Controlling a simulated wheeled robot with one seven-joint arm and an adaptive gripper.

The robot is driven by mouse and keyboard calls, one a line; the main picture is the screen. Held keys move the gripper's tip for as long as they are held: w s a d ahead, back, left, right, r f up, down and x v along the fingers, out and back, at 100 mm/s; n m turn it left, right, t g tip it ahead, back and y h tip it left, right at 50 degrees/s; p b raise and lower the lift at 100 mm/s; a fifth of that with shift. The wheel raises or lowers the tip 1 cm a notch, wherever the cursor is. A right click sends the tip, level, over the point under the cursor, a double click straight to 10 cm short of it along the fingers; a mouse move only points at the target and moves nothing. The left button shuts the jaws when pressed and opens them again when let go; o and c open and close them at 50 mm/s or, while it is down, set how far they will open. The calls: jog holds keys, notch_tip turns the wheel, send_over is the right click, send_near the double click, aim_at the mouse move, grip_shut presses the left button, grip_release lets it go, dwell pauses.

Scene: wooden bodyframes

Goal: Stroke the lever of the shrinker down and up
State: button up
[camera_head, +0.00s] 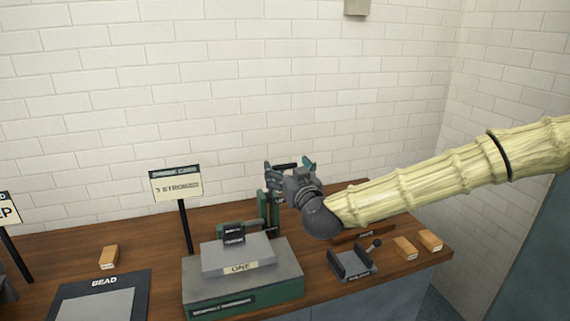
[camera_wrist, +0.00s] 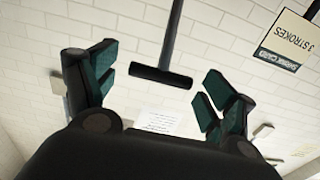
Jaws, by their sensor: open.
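The shrinker is a green machine (camera_head: 273,209) behind the grey block marked ONE at the bench's middle. Its lever ends in a black crossbar grip (camera_wrist: 160,77), with a dark rod (camera_wrist: 173,30) running up from it in the wrist view. My gripper (camera_head: 290,165) is open above the shrinker, with teal-padded fingers spread. In the wrist view, the crossbar lies between the two fingers, with a visible gap on each side. In the head view, my gripper and wrist partly hide the lever and the machine's upper part.
A sign reading 3 STROKES (camera_head: 177,186) stands on a dark post left of the shrinker. A BEAD panel (camera_head: 100,302) is at lower left. The brick wall (camera_head: 220,90) rises behind.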

jog(key=shift+x, duration=0.85)
jog(key=shift+a, duration=0.1)
jog(key=c, duration=1.5)
jog(key=shift+o, duration=0.2)
jog(key=shift+f, duration=0.1)
